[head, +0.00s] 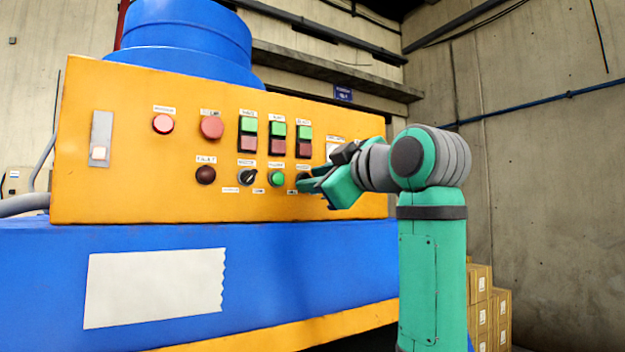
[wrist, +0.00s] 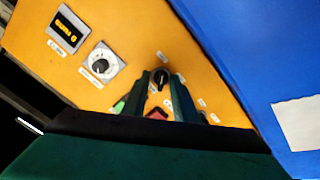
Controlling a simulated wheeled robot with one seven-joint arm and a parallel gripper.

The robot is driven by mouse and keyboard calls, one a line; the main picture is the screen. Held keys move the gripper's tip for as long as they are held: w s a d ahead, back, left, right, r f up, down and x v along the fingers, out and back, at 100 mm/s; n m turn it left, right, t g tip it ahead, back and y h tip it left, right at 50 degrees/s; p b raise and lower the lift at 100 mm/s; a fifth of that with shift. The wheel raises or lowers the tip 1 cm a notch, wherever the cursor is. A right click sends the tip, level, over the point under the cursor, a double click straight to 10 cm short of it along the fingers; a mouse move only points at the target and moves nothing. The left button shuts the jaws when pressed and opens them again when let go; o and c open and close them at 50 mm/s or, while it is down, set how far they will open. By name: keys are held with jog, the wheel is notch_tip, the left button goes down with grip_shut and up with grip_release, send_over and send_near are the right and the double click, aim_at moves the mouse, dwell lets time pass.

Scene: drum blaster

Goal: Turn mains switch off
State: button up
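A black rotary switch (wrist: 160,77) sits on the orange control panel (wrist: 215,85); in the head view it is at the lower right (head: 303,175), partly covered by my gripper (head: 318,186). Its label is too small to read, so I cannot confirm that it is the mains switch. In the wrist view my gripper (wrist: 161,88) is open, with one finger on each side of this switch. I cannot tell whether the fingers touch it. A second black rotary switch (head: 247,177) is further left on the panel.
A blue machine body (head: 60,270) juts below. Cardboard boxes (head: 480,318) stand at the right.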

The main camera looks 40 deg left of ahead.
jog(key=shift+s+a, duration=0.1)
jog(key=shift+a, duration=0.05)
grip_shut()
jog(key=shift+m, duration=0.3)
jog(key=shift+r+m, duration=0.1)
jog(key=shift+m, duration=7.7)
